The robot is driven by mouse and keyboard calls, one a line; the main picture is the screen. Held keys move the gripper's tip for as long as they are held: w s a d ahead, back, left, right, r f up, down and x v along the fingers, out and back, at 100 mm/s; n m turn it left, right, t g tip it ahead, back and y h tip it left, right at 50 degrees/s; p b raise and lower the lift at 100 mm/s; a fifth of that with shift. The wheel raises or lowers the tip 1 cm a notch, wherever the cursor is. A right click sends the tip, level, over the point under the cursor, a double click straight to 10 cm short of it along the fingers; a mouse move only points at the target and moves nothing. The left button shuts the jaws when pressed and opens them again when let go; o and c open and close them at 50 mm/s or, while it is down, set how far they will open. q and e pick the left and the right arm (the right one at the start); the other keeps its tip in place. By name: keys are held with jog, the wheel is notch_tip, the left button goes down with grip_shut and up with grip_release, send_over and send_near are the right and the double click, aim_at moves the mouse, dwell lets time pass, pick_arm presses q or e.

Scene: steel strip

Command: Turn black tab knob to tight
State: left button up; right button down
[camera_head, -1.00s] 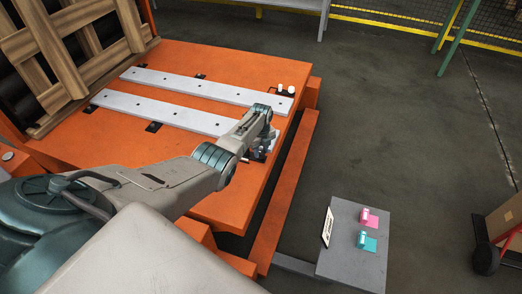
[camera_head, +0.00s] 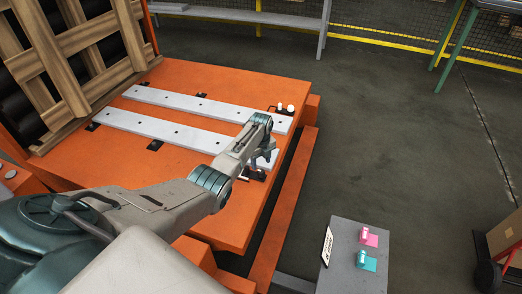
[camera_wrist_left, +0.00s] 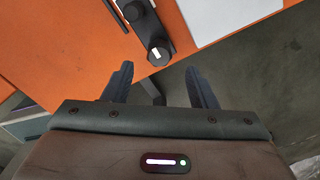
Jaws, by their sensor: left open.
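In the left wrist view, a round dark knob (camera_wrist_left: 159,51) with a pale tab mark on top sits at the end of a black bracket on the orange platform. A second black round knob (camera_wrist_left: 133,11) stands farther along this bracket. My left gripper (camera_wrist_left: 158,68) is open and empty, with its two fingers on either side of the nearer knob's line and just short of it. In the head view, my left gripper (camera_head: 263,163) is over the platform's near right edge by the black bracket (camera_head: 252,174). It partly hides the bracket and its knobs there.
Two grey steel strips (camera_head: 205,107) lie on the orange platform (camera_head: 195,75). Another black fitting with white knobs (camera_head: 285,108) is at the far right corner. A grey box (camera_head: 345,265) with a pink block (camera_head: 370,237) and a teal block (camera_head: 366,261) stands right. Open floor lies beyond.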

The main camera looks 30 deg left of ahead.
aim_at(261, 171)
pick_arm(q)
notch_tip(261, 171, up, 6)
jog(key=shift+p, duration=0.3)
pick_arm(e)
jog(key=f, duration=0.1)
jog(key=s+f, duration=0.1)
jog(key=f, duration=0.1)
jog(key=shift+s+d+f, duration=0.1)
jog(key=shift+s+f, duration=0.05)
